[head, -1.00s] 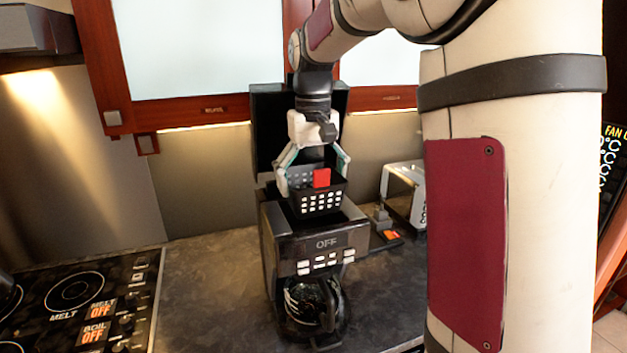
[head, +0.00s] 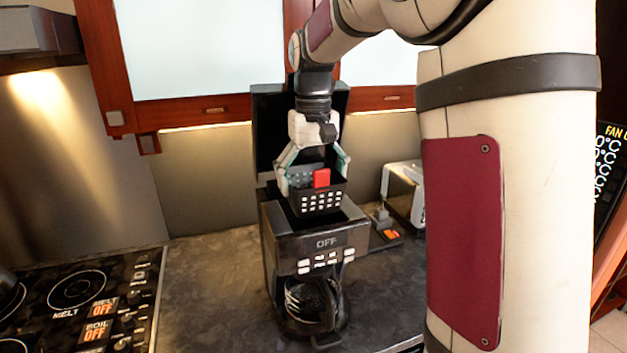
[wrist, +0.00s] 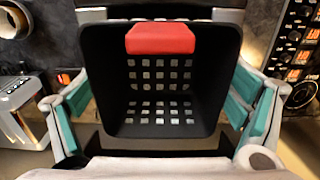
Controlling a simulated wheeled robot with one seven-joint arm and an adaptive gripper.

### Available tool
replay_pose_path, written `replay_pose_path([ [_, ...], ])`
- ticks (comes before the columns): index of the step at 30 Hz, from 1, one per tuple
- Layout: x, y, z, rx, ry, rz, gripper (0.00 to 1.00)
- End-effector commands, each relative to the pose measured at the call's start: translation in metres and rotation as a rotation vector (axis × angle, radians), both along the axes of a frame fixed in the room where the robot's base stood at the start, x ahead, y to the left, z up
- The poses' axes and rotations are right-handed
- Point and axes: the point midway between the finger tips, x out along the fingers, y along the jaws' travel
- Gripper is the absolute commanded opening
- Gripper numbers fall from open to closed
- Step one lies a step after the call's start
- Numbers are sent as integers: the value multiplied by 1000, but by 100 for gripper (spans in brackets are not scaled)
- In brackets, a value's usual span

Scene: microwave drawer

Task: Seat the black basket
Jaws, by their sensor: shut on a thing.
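The black basket (head: 322,202) has a grid of square holes and a red tab (head: 321,177) on its rim. It is at the open top of the coffee machine (head: 318,245), whose black lid stands up behind. My gripper (head: 314,172) points down with one finger on each side of the basket and is shut on it. In the wrist view the basket (wrist: 160,75) looks empty, upright and between the teal finger pads. The basket's lower edge is close to the machine's opening; I cannot tell whether it touches inside.
A glass carafe (head: 312,303) sits in the machine's lower bay. A toaster (head: 404,190) stands at the right behind the machine. A cooktop (head: 80,300) is at the left. The counter (head: 210,280) between cooktop and machine is clear. Cabinets hang above.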

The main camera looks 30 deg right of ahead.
Motion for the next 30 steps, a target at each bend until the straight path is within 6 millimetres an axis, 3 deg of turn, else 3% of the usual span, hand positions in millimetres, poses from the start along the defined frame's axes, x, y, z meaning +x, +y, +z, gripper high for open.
replay_pose_path([
  [30, 0, 0, -8, 0, -1, 0, 61],
])
